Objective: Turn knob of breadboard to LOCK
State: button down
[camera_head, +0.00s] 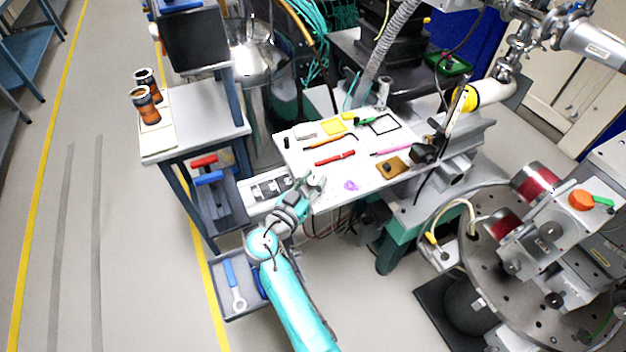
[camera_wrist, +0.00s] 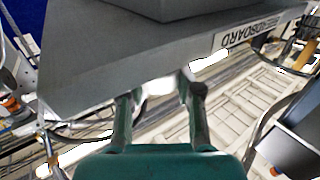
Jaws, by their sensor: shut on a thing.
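The breadboard is a light plate (camera_head: 350,168) with tools on it, in the middle of the head view. In the wrist view its grey edge (camera_wrist: 110,65) fills the upper part and carries an upside-down label (camera_wrist: 245,35) of which "BOARD" can be read. My gripper (camera_head: 316,184) is at the plate's near left corner. In the wrist view my gripper (camera_wrist: 160,92) has its two fingers on either side of a small, overexposed pale knob (camera_wrist: 158,85) under the edge, and is shut on it. The knob's markings and pointing direction cannot be read. In the head view the knob is hidden.
A red tool (camera_head: 335,157), a pink pen-like tool (camera_head: 392,151) and a brown block (camera_head: 393,168) lie on the plate. A blue-framed cart (camera_head: 205,120) stands left. A round perforated platform (camera_head: 490,285) stands right. The floor (camera_head: 130,250) at left is clear.

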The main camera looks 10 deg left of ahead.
aim_at(313, 180)
jog(key=c, duration=0.7)
grip_release()
jog(key=shift+c, duration=0.2)
notch_tip(313, 180, up, 10)
jog(key=shift+f, duration=0.1)
